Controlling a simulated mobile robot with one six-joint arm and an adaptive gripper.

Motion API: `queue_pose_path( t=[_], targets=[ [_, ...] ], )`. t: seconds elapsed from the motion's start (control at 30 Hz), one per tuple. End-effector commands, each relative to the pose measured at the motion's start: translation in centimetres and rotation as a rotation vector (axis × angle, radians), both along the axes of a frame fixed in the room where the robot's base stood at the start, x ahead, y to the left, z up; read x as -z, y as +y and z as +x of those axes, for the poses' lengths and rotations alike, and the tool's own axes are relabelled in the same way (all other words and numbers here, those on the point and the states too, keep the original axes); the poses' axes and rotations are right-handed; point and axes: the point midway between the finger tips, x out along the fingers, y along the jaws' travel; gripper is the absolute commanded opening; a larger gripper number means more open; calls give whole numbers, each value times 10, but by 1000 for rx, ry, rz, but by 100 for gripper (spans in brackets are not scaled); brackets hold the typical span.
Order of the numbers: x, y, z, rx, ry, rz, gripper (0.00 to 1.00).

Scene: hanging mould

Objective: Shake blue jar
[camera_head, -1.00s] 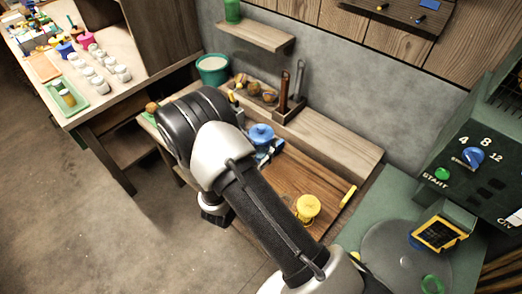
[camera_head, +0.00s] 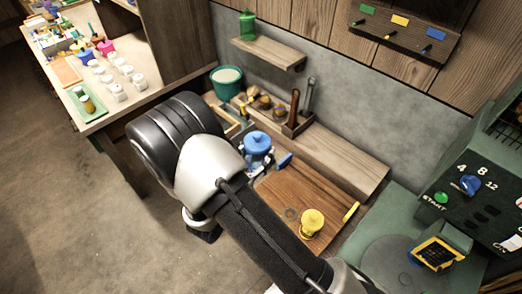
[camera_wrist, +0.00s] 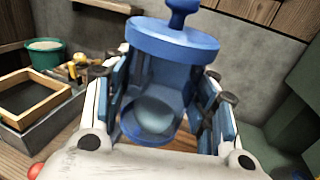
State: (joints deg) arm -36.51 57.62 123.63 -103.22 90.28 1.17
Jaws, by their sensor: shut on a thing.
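The blue jar (camera_head: 257,143) has a round lid with a knob and shows in the head view just right of my arm. In the wrist view the blue jar (camera_wrist: 170,80) stands between the two fingers of my gripper (camera_wrist: 165,115), its lid toward the top of the picture and tilted a little. My gripper is shut on it, one finger on each side. A paler round shape shows low in the jar. In the head view my arm hides part of the bench, and my gripper (camera_head: 262,160) shows only partly around the jar.
A yellow jar (camera_head: 312,222) stands on the wooden board (camera_head: 285,195). A green bucket (camera_head: 226,82), a rack with brown-handled tools (camera_head: 299,115) and a wall shelf (camera_head: 268,53) are behind. A green machine (camera_head: 470,190) is at right, a table with white jars (camera_head: 112,60) at left.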

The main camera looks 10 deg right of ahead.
Motion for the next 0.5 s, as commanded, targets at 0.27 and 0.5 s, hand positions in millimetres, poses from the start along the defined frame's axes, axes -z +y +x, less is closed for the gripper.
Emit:
queue_pose_path(
  t=[0.27,0.5],
  targets=[
    [-2,1,-1,0,-1,0,17],
    [-27,1,0,0,-4,2,17]
  ],
)
